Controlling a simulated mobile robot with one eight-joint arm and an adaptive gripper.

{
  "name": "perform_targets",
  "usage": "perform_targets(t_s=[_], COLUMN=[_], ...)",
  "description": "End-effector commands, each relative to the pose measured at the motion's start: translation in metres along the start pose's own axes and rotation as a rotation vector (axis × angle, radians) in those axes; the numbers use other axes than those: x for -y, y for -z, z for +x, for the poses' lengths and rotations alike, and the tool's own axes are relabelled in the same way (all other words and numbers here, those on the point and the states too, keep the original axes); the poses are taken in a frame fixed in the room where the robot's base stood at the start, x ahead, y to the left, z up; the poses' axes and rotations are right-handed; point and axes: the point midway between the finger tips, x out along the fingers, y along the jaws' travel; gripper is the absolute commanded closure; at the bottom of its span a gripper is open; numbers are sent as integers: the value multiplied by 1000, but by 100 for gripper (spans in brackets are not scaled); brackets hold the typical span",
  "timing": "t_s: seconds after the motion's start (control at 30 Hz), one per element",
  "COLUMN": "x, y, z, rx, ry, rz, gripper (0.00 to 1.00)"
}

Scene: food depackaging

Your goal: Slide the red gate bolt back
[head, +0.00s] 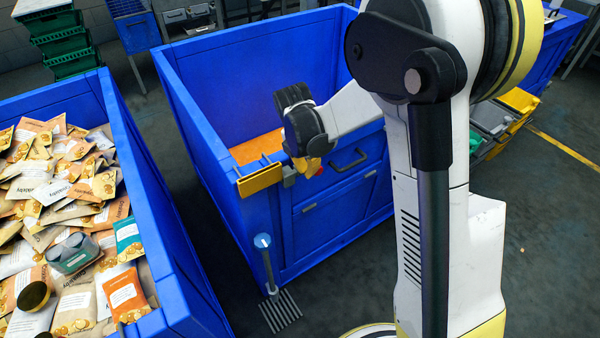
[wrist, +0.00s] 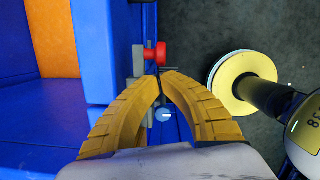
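The red bolt knob (head: 320,171) shows beside my gripper at the front of the large blue bin. In the wrist view the red knob (wrist: 160,54) sits just beyond my fingertips, on a grey bracket (wrist: 139,64) fixed at the edge of the blue wall. My gripper (wrist: 161,76) has its two yellow curved fingers brought together, with the tips almost meeting. The knob is not between them; whether the tips touch it I cannot tell. In the head view my gripper (head: 310,165) hangs over the bin's front wall and partly hides the bolt.
The blue bin (head: 205,120) holds something orange inside. A yellow plate (head: 260,179) sits on its rim. A post with a blue top (head: 262,240) stands before it. A blue crate (head: 165,235) full of packets is at left. Dark floor is clear at front right.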

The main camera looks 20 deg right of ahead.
Motion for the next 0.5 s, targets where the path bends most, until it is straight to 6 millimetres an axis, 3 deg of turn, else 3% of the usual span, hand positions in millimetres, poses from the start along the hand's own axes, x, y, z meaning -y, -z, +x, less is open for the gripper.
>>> perform_targets(t_s=[0.5], x=[1], y=[-8], z=[3], rx=[0], ry=[0], rz=[0], gripper=[100])
